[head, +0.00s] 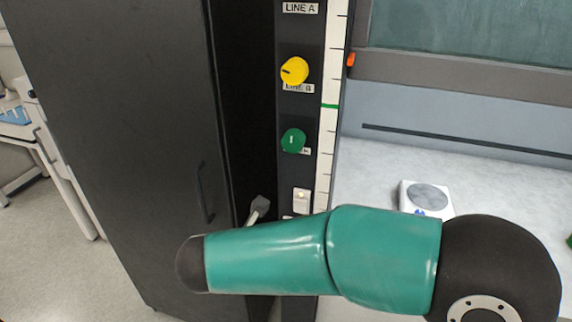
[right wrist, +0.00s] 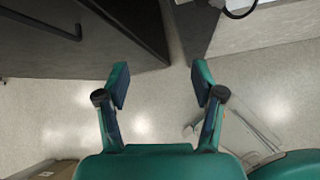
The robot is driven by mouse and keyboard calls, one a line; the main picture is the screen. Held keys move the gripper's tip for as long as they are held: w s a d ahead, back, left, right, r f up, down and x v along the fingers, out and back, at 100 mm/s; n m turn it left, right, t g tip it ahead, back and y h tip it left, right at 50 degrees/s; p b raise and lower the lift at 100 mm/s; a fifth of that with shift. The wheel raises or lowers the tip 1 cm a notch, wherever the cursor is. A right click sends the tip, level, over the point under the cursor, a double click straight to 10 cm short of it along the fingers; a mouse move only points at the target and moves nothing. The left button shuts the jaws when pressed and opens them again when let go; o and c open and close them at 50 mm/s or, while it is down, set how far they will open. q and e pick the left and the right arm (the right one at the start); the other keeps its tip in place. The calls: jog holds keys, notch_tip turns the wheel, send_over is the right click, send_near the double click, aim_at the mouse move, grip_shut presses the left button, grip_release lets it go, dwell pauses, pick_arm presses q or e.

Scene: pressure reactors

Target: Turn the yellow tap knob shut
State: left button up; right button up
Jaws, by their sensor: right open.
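The yellow tap knob (head: 294,71) sits on a dark vertical panel in the head view, just above a label that reads LINE B. A black pointer mark shows on its face. My right arm crosses the lower part of the head view, below the knob and apart from it; its gripper is hidden there. In the right wrist view my right gripper (right wrist: 160,88) is open and empty, with its fingers apart above the pale floor. The knob does not show in the right wrist view. My left gripper is in neither view.
A green knob (head: 293,140) and a small lit switch (head: 302,200) are below the yellow knob. A white scale strip runs beside them. A large dark cabinet (head: 130,120) stands left. A white device (head: 425,197) rests on the grey bench (head: 375,165) at right.

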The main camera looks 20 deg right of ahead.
notch_tip(320, 180, up, 19)
jog(key=s+a+n+t+h, duration=0.1)
jog(key=n+t+h, duration=0.15)
jog(key=t, duration=0.25)
jog(key=m+t+h+b, duration=0.1)
jog(key=m+t+h, duration=0.1)
jog(key=t+h, duration=0.15)
send_near(291, 75)
jog(key=shift+g, duration=0.45)
jog(key=p+x, duration=0.1)
jog(key=x, duration=0.2)
jog(key=p+x, duration=0.1)
jog(key=x, duration=0.3)
jog(key=p+x, duration=0.1)
jog(key=x, duration=0.3)
jog(key=shift+a+r, duration=0.1)
jog(key=shift+r, duration=0.2)
